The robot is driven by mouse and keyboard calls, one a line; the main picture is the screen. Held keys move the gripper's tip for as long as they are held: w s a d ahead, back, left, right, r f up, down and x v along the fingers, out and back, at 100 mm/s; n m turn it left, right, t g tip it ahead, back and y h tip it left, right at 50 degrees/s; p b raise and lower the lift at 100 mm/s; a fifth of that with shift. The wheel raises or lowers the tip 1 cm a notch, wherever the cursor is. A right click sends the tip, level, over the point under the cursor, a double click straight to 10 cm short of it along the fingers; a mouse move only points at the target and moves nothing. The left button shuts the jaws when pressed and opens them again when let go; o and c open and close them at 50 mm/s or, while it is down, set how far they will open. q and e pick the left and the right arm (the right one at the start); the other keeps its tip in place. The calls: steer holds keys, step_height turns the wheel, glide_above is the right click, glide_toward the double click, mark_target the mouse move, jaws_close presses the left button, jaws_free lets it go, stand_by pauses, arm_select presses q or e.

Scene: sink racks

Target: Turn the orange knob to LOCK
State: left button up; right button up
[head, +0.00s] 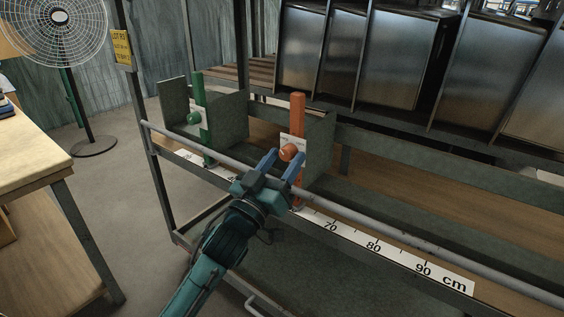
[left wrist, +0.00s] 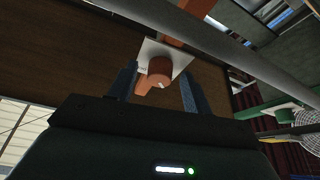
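The orange knob (head: 288,152) is on a white label plate (head: 297,143) on an orange upright bar (head: 298,110) of the rack. In the left wrist view the orange knob (left wrist: 160,72) shows round, with an orange piece below it, on the tilted white plate (left wrist: 180,58). My left gripper (head: 281,165) is open, its two blue fingers apart in front of the knob. In the left wrist view the fingers of my left gripper (left wrist: 157,88) stand either side of the knob, with gaps. The label's lettering is too small to read. My right gripper is not in view.
A grey rail (head: 350,208) runs along the rack front close to my gripper. A centimetre scale (head: 375,246) lies along the shelf edge. A green knob (head: 193,118) on a green bar (head: 200,95) is to the left. Dark metal panels (head: 390,60) stand behind.

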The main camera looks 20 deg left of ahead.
arm_select(q)
steer(key=c, duration=0.9)
